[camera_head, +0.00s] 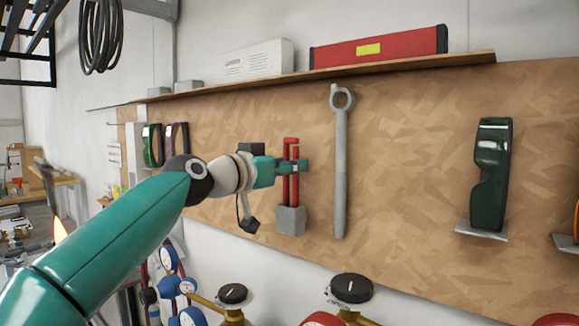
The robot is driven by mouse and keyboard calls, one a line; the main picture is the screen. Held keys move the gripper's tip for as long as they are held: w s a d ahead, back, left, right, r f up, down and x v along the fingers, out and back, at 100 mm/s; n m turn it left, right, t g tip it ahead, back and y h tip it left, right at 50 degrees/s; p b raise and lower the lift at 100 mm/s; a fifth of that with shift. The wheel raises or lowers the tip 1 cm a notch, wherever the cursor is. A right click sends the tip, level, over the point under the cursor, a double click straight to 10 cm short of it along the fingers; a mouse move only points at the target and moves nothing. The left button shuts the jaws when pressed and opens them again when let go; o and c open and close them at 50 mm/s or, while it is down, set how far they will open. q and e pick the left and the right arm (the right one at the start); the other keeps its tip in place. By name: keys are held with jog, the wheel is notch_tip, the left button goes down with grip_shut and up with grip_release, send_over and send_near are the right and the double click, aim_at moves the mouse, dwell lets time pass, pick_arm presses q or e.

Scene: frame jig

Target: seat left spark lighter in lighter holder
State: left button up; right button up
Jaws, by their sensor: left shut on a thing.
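My left gripper (293,167), teal and dark, reaches in from the left and is shut on a red two-rod tool with a red crosspiece on top, which I take to be the left spark lighter (291,188). The lighter stands about upright. Its lower end meets a grey block on the pegboard, apparently the lighter holder (290,221). From this angle I cannot tell whether the lighter's lower end is inside the block or in front of it. My right gripper is out of view.
A grey wrench (341,165) hangs close to the right on the wooden board (411,180). A dark green tool (490,170) sits farther right. A shelf (397,67) with a red level (378,47) runs above. Gauges and valve knobs (351,288) stand below.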

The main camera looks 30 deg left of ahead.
pick_arm(q)
jog(key=shift+f+b, duration=0.6)
jog(key=shift+b, duration=0.05)
dwell(0.7)
jog(key=o, duration=1)
jog(key=s, duration=0.8)
jog(key=s+a, duration=0.1)
jog(key=s, duration=0.3)
jog(key=shift+w+d, duration=0.1)
